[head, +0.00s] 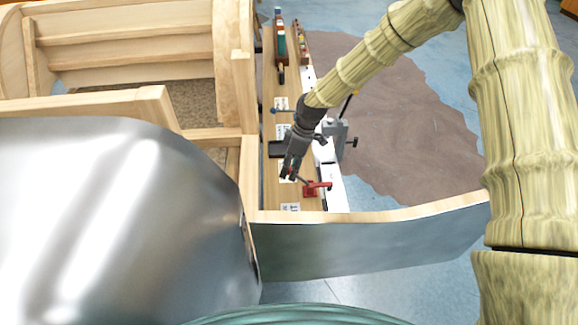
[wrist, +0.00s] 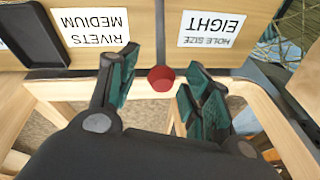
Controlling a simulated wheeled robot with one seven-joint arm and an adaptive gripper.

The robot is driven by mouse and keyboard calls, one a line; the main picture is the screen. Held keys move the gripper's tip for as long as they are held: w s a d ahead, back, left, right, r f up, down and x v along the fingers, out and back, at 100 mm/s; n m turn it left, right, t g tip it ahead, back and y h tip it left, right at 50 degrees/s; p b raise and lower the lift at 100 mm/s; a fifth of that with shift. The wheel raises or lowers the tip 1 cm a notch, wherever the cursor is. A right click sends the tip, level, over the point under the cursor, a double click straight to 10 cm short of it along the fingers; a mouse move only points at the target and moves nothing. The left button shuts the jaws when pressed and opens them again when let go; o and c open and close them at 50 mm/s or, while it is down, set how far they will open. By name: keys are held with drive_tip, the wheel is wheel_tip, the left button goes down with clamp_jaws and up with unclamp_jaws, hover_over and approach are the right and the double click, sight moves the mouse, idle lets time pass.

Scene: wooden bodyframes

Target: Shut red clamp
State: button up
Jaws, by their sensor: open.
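The red clamp (head: 311,189) sits on the near part of a narrow wooden shelf, with a red part sticking out to the right. My gripper (head: 291,172) is just up and left of it in the head view, pointing down. In the wrist view, my gripper (wrist: 158,76) is open, its two green-padded fingers spread apart. A small rounded red piece (wrist: 160,79) shows between the fingers, below a thin grey bar. It looks like part of the clamp, and the rest of the clamp is not visible there. I cannot tell whether a finger touches it.
The wooden shelf (head: 285,197) carries paper labels, such as the "HOLE SIZE EIGHT" label (wrist: 212,29), and a black tray (wrist: 38,35). A grey vise-like tool (head: 337,137) stands close to my gripper's right. Wooden frames (head: 232,110) rise on the left, with a curved metal panel nearer.

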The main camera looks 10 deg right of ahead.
drive_tip(key=shift+r, duration=0.1)
drive_tip(key=v, duration=1.2)
drive_tip(key=shift+w, duration=0.1)
